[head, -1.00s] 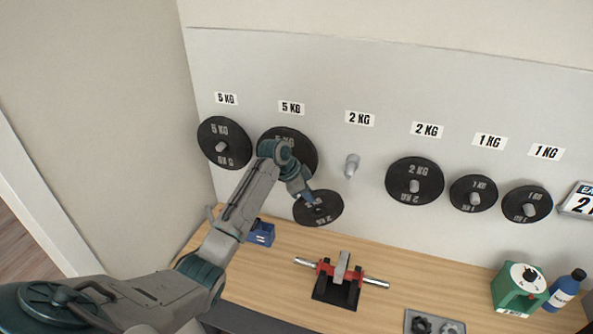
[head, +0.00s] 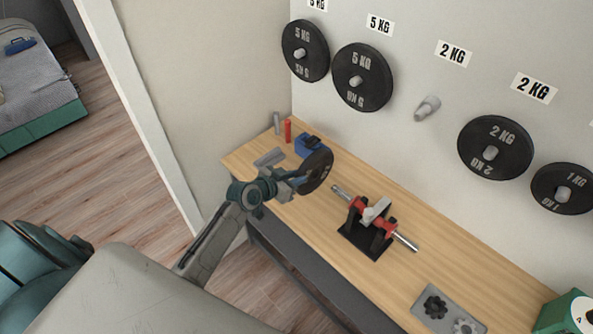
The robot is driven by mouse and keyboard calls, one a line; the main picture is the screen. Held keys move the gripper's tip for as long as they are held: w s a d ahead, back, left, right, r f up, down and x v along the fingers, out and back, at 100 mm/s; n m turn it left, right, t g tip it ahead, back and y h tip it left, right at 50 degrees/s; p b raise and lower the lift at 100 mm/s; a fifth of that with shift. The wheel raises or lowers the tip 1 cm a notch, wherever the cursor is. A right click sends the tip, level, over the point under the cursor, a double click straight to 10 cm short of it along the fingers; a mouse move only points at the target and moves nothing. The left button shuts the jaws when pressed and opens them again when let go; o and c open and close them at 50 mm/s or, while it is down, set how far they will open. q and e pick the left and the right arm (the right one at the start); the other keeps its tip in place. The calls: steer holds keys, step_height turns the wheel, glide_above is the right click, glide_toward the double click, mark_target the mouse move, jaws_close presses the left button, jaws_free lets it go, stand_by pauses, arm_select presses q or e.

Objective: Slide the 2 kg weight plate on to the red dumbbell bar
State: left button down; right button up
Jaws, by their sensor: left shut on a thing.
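My left gripper (head: 293,183) is shut on a black 2 kg weight plate (head: 319,168). It holds the plate upright above the left part of the wooden bench, to the left of the bar. The dumbbell bar (head: 404,241) has silver ends and red parts and lies across a black stand with a grey clamp (head: 376,211) over its middle. Its left end (head: 339,191) points toward the held plate, with a gap that looks small in the head view. The fingertips are partly hidden by the plate. My right gripper is not in view.
A blue item (head: 307,146), a red cylinder (head: 287,131) and a grey one (head: 276,122) stand at the bench's far left. A grey tray (head: 462,310) with star knobs lies at front right. Another 2 kg plate (head: 495,148) hangs on the wall. An empty peg (head: 427,107) sticks out.

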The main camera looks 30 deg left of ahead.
arm_select(q)
steer(key=shift+r, duration=0.1)
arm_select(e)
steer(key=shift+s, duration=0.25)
arm_select(q)
steer(key=shift+a, duration=0.1)
steer(key=shift+s+d+p, duration=0.2)
steer(key=shift+s+d, duration=0.15)
steer(key=shift+d, duration=0.6)
steer(key=shift+s+d+p, duration=0.15)
steer(key=shift+s+d, duration=0.2)
steer(key=shift+d, duration=0.55)
steer(key=shift+s+d+p, duration=0.2)
steer(key=shift+s+d, duration=0.15)
steer(key=shift+d, duration=0.6)
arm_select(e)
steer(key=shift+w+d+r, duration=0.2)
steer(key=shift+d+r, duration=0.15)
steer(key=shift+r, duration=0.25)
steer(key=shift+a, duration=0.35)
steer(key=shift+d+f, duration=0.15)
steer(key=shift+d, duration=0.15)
arm_select(q)
steer(key=shift+s+d, duration=0.1)
steer(key=shift+d, duration=0.2)
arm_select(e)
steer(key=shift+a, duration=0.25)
